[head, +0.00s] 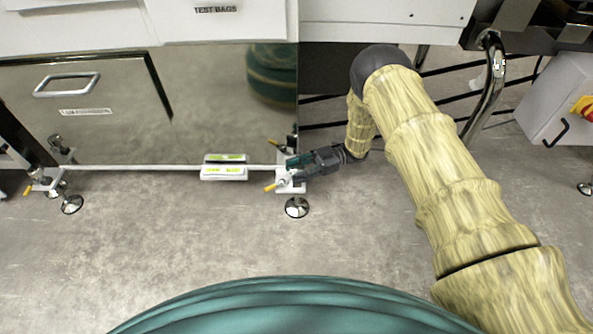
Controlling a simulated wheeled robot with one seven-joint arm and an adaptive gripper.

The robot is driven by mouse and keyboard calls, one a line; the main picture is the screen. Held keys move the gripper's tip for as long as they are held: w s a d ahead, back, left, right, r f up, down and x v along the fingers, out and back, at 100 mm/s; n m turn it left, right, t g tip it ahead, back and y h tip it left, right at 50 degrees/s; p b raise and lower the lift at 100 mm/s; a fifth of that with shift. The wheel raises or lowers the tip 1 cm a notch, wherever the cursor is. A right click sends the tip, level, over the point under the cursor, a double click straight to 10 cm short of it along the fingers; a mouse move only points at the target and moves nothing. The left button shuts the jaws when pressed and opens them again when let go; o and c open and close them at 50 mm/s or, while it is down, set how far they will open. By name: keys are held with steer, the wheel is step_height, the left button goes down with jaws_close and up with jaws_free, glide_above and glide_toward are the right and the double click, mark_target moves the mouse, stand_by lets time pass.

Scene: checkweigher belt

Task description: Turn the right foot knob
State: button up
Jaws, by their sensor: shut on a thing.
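The right foot (297,207) is a round chrome pad on the floor under a white bracket (291,188) at the right end of the cabinet's front rail. A yellow lever (270,187) sticks out to the left of this bracket. My gripper (291,167) reaches in from the right, low down at the bracket, with its jaws shut on the right foot knob. The jaws hide most of the knob. A matching left foot (72,204) with its own bracket and yellow lever stands at the far left.
A white level box (224,173) with green vials sits on the rail (140,167); its bubbles are too small to read. A bent chrome tube (492,85) stands right of my arm. A grey box (555,105) is at the far right. The front floor is clear.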

stand_by(0.3)
steer(key=o, duration=1)
steer(key=v, duration=1.2)
steer(key=shift+a, duration=0.1)
